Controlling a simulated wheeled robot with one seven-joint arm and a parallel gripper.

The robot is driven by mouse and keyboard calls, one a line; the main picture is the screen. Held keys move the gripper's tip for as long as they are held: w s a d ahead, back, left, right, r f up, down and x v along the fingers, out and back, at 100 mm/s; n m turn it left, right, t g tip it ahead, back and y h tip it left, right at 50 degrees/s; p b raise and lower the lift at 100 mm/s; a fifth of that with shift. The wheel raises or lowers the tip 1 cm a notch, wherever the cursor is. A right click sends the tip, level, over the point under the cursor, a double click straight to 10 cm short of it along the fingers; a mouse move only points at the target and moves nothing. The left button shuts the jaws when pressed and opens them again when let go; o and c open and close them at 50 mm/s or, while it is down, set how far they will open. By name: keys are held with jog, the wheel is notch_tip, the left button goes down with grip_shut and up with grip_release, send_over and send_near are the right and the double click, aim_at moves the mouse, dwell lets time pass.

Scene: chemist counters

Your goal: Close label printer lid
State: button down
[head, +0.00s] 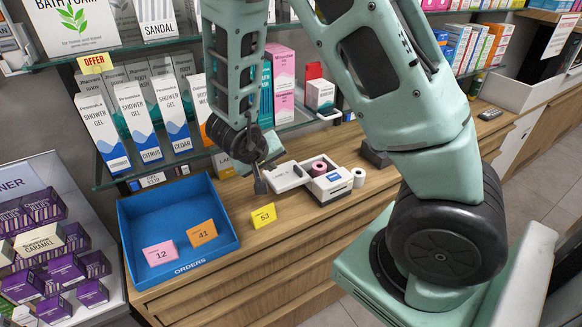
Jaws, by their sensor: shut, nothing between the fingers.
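The white label printer (330,187) stands on the wooden counter in the middle of the head view. Its lid (287,177) is open, swung out to the left of the body, and a pink label roll (319,167) shows inside. My gripper (260,186) points down at the left end of the lid, with its fingers together and nothing between them. I cannot tell whether the fingertips touch the lid.
A blue orders tray (180,258) with pink and orange number cards stands left of the printer. A yellow card (263,215) stands in front. A small white roll (358,177) and a dark block (375,154) are right of the printer. Product shelves rise behind.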

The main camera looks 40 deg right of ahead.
aim_at(296, 171)
jog(key=b+x, duration=0.2)
jog(key=x, duration=0.7)
jog(key=shift+f+b, duration=0.3)
jog(key=shift+f, duration=0.1)
jog(key=d, duration=0.3)
jog(key=shift+s+d+r, duration=0.1)
jog(key=shift+s+r, duration=0.05)
jog(key=shift+s, duration=0.15)
jog(key=shift+d, duration=0.35)
jog(key=shift+s+d, duration=0.1)
jog(key=shift+d, duration=0.35)
jog(key=s+d+b, duration=0.1)
jog(key=d, duration=0.6)
jog(key=s+d+b, duration=0.1)
jog(key=d, duration=0.3)
jog(key=shift+s+b, duration=0.3)
jog(key=shift+s, duration=0.05)
jog(key=shift+s+d, duration=0.15)
jog(key=shift+d, duration=0.1)
